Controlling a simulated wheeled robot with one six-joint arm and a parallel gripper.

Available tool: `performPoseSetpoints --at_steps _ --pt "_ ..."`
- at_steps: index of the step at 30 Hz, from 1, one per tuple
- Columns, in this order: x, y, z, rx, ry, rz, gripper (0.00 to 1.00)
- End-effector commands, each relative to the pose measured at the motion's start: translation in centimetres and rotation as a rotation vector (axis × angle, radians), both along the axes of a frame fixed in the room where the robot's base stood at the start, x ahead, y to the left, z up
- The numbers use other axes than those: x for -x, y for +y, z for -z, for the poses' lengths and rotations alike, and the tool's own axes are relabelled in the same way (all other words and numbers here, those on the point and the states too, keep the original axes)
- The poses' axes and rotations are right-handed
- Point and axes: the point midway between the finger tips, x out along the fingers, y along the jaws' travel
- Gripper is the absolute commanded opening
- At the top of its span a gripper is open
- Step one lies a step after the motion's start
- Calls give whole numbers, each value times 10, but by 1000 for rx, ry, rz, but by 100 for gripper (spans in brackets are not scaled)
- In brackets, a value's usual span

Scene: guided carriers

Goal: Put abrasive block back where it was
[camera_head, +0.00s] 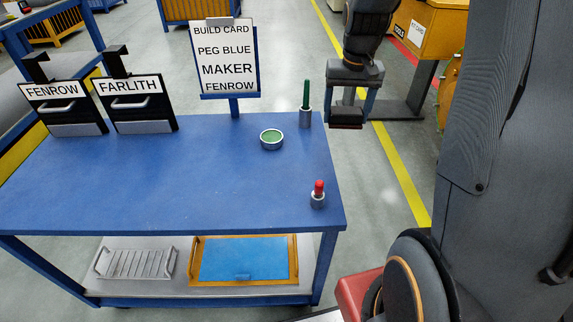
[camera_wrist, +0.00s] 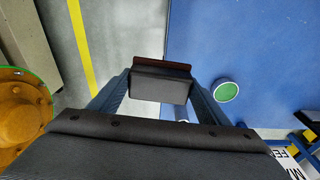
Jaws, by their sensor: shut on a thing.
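The abrasive block (camera_head: 346,116) is dark grey with a reddish-brown face on its lower side. My gripper (camera_head: 352,100) is shut on it and holds it in the air, just past the right edge of the blue table (camera_head: 190,190) in the head view. In the wrist view the block (camera_wrist: 162,84) sits between the two fingers of my gripper (camera_wrist: 160,88). Its brown edge shows along the far side. From these views I cannot tell which spot the block came from.
On the table stand a green peg in a grey holder (camera_head: 305,118), a green-filled round dish (camera_head: 271,140), a red-topped peg in a holder (camera_head: 318,195), the FENROW bin (camera_head: 65,110), the FARLITH bin (camera_head: 140,108) and a build card (camera_head: 225,58). The table's middle and front are clear.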

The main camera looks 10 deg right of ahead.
Motion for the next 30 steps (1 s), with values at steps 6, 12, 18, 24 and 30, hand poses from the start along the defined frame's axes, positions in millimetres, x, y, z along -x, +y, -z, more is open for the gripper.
performPoseSetpoints --at_steps 6,12,18,24,30 --pt "4 73 30 1 -1 -53 34" --pt "15 115 45 0 0 -79 34" --pt "20 122 67 0 6 -79 34" --pt "19 121 97 0 4 -78 34" --pt "19 120 116 0 4 -77 34"
